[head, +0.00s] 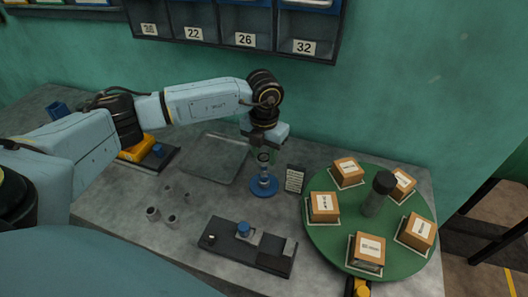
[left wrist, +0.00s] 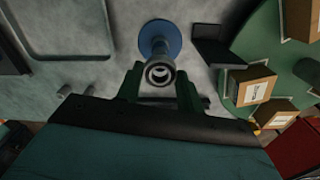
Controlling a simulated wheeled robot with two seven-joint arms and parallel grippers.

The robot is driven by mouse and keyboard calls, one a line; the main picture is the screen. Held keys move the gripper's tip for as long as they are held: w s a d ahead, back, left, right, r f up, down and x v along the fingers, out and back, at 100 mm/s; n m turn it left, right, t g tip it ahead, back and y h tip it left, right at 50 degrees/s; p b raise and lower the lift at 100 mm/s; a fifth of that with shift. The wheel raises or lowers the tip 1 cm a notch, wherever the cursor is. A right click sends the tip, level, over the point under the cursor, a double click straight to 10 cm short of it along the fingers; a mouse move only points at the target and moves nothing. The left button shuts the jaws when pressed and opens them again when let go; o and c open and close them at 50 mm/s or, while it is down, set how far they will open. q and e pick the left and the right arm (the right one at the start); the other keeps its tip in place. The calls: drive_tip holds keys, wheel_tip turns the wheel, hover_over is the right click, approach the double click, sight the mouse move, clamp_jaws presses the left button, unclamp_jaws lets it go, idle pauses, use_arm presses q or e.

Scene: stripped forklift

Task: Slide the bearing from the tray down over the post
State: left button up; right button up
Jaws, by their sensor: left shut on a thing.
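The post rises from a round blue base (head: 263,187) on the bench; the base also shows in the left wrist view (left wrist: 157,36). My left gripper (head: 264,158) points down above this base. In the left wrist view its green fingers (left wrist: 160,88) are shut on a pale metal ring, the bearing (left wrist: 160,74). The bearing lines up closely with the post below it. I cannot tell whether the bearing is around the post top or just above it. The shallow grey tray (head: 213,158) looks empty, left of the post. My right gripper is not in view.
A green turntable (head: 325,240) with several small boxes and a dark cylinder stands at the right. A small dark labelled stand (head: 294,179) is close right of the post. A black fixture (head: 246,246) lies in front. Small metal cups (head: 152,213) stand at left.

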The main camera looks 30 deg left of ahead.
use_arm(q)
drive_tip(key=shift+f, duration=0.15)
drive_tip(key=shift+f+b, duration=0.7)
drive_tip(key=shift+f, duration=0.1)
drive_tip(key=shift+f, duration=0.1)
drive_tip(key=o, duration=0.9)
drive_tip(key=shift+c, duration=0.2)
wheel_tip(320, 180, up, 14)
drive_tip(key=b, duration=0.1)
drive_tip(key=shift+f, duration=0.25)
idle(0.3)
